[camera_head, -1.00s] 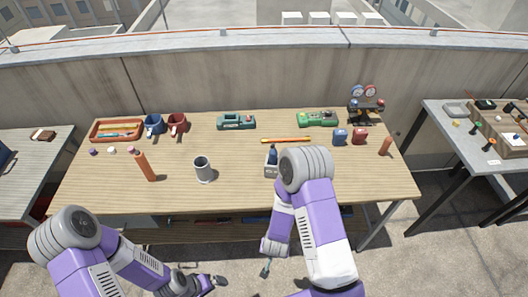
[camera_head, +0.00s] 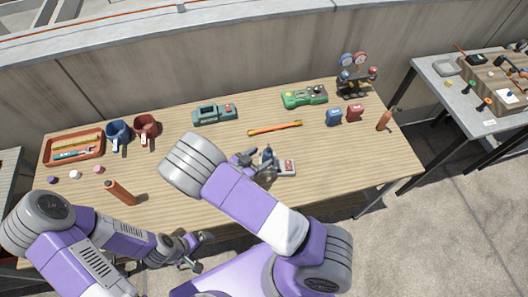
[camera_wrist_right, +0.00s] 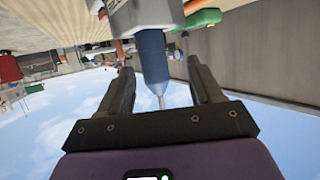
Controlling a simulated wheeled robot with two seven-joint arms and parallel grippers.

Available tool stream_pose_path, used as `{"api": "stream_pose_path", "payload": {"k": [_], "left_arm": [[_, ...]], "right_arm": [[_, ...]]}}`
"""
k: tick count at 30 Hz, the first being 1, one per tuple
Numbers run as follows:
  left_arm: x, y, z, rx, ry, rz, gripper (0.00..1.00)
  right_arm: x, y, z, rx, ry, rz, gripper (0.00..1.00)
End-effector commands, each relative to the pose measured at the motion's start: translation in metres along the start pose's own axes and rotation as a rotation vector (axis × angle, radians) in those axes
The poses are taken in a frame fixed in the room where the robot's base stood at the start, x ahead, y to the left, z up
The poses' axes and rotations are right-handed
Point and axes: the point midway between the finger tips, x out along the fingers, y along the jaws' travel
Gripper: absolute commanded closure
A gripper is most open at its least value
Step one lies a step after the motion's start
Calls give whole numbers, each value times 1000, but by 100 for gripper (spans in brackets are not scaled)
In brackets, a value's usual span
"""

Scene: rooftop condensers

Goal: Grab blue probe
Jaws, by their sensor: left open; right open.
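The blue probe (camera_head: 267,153) stands upright in a light grey holder (camera_head: 287,167) near the table's middle front. In the right wrist view the probe (camera_wrist_right: 153,58) shows a blue tapered body and a thin metal tip. My right gripper (camera_wrist_right: 160,66) is open, and the probe appears between its two fingers with gaps on both sides. In the head view my right gripper (camera_head: 246,160) is just left of the probe, partly hidden by my arm. My left gripper (camera_head: 195,248) is open and empty in front of the table's front edge.
An orange stick (camera_head: 275,128) lies behind the probe.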

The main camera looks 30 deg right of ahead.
Motion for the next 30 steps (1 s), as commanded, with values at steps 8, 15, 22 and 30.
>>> {"api": "stream_pose_path", "payload": {"k": [8,15,22,30], "left_arm": [[6,-2,0,0,0,0,0],[8,-3,-1,0,1,0,0],[8,-3,-1,0,1,0,0],[8,-3,-1,0,1,0,0]], "right_arm": [[38,5,3,-4,1,2,35],[61,5,2,-2,-2,0,35],[61,5,2,-2,-2,-1,38],[61,5,2,-2,-2,-1,80]]}}
